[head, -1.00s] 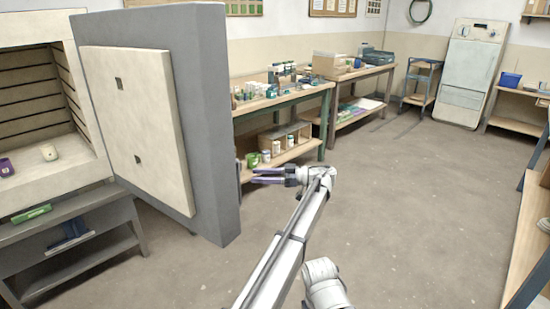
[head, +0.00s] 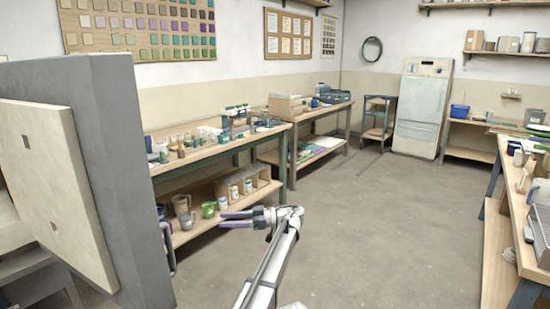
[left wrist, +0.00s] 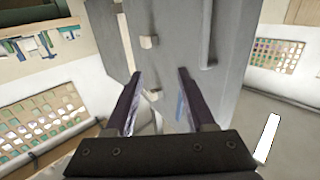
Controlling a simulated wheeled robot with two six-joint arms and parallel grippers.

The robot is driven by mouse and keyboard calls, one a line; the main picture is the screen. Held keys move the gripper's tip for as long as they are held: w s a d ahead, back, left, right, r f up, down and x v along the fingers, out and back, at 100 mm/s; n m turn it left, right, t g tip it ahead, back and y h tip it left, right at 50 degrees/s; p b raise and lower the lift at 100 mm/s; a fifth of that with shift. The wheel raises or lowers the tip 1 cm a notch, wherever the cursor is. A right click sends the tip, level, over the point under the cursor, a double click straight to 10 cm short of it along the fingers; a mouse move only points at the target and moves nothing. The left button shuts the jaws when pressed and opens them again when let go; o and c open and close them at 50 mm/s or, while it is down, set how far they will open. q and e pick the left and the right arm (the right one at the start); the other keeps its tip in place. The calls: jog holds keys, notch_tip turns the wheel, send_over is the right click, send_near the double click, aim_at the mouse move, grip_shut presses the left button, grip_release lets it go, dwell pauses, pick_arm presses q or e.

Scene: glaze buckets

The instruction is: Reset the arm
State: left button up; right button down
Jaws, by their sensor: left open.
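My left gripper (head: 236,219) is stretched out ahead in the head view, its fingers pointing left. It is open and empty, with a clear gap between the two dark fingers in the left wrist view (left wrist: 158,100). In the head view it appears in front of the lower shelf of the glaze table. The grey kiln door (head: 120,170), with a pale inner panel, stands open to the left of the gripper, and a grey slab also shows beyond the fingers in the left wrist view. My right gripper is not seen.
A table (head: 205,153) holds small jars and bottles, with a green mug (head: 208,209) and other vessels on its lower shelf. A second table (head: 315,109) stands behind it. A pale cabinet (head: 421,110) is at the back. The middle floor (head: 390,220) is clear. A workbench (head: 530,250) lines the right.

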pick_arm(q)
jog(key=s+a+f+m+h, duration=0.4)
jog(key=s+f+m+h, duration=0.15)
jog(key=s+f, duration=0.3)
jog(key=s+a+f+m+h, duration=0.45)
jog(key=s+f+m, duration=0.2)
jog(key=s, duration=0.25)
jog(key=s+d+f+m+t+h, duration=0.1)
jog(key=s+d+f+m+h, duration=0.25)
jog(key=s, duration=0.35)
jog(key=s+d+f+m+t+h, duration=0.1)
jog(key=s+d+f+m+h, duration=0.25)
jog(key=s, duration=0.45)
jog(key=s+d+r+m+p, duration=0.2)
jog(key=d+r+p, duration=0.3)
jog(key=r+p, duration=0.7)
jog(key=s+d+r+m+p, duration=0.1)
jog(key=s+d+r+p, duration=0.2)
jog(key=r+p, duration=0.9)
jog(key=d, duration=0.2)
jog(key=shift+d+m+g, duration=0.3)
jog(key=shift+d+m, duration=0.1)
jog(key=shift+r, duration=0.1)
